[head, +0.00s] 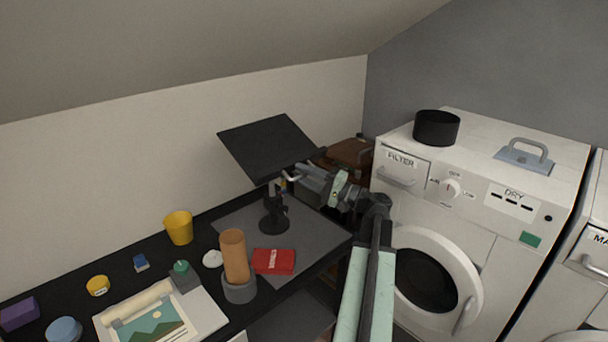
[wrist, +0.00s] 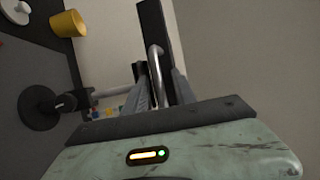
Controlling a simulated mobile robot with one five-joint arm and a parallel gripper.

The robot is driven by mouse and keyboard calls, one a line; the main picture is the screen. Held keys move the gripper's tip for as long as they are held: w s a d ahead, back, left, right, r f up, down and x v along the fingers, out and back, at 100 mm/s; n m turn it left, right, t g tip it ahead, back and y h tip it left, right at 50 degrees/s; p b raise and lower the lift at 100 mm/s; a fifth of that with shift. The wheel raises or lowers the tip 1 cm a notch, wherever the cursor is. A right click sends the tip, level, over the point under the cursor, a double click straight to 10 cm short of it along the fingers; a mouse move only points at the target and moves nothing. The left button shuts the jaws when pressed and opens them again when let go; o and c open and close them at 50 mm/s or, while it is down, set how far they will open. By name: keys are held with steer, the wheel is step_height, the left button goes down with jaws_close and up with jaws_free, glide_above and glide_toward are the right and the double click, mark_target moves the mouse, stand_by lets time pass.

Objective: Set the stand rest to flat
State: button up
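The stand has a black panel rest (head: 268,148), tilted, on a post above a round black base (head: 275,222) on a grey mat. In the wrist view the rest (wrist: 152,25) shows nearly edge-on, and the base (wrist: 38,107) is at left. A curved metal handle (wrist: 155,65) sticks out from the rest; it also shows in the head view (head: 291,179). My gripper (head: 297,176) is at the rest's lower right edge. In the wrist view its fingers (wrist: 161,80) stand on either side of the handle, with a gap visible. Whether either finger touches it is unclear.
A red box (head: 273,261), an orange cylinder in a grey holder (head: 240,291) and a yellow cup (head: 179,228) stand near the stand. A white dryer (head: 475,200) with a black pot (head: 436,128) on top is right of my arm. A brown case (head: 350,153) is behind my gripper.

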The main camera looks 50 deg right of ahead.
jaws_close()
stand_by(1.3)
